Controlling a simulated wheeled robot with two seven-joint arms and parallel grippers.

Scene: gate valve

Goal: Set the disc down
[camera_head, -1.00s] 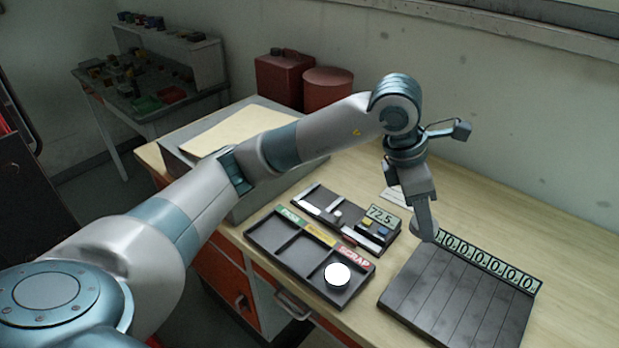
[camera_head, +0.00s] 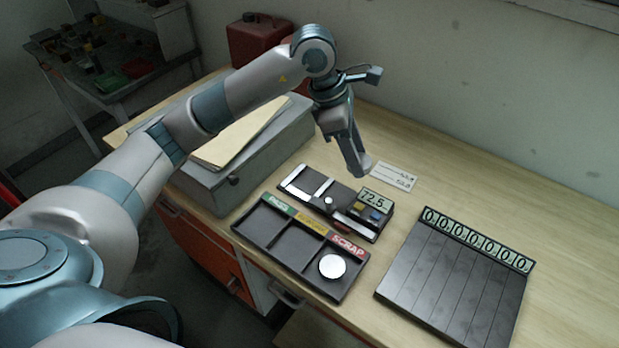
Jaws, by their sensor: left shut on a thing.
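My left gripper (camera_head: 359,168) points down above the table, behind the gauge with the 72.5 display (camera_head: 375,198). It is shut on a grey disc, which can barely be made out at the fingertips. A black sorting tray (camera_head: 262,228) with three compartments lies in front of the gauge. Its labels are green, yellow and a red one reading SCRAP (camera_head: 348,247). A bright round disc (camera_head: 332,266) lies flat in the SCRAP compartment. The other two compartments look empty. My right gripper is out of view.
A black slatted board (camera_head: 450,285) with a row of small number displays lies at the right. A white card (camera_head: 393,176) lies behind the gauge. A grey box (camera_head: 235,180) with a folder on top stands at the left. The wooden table (camera_head: 480,180) is clear behind the board.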

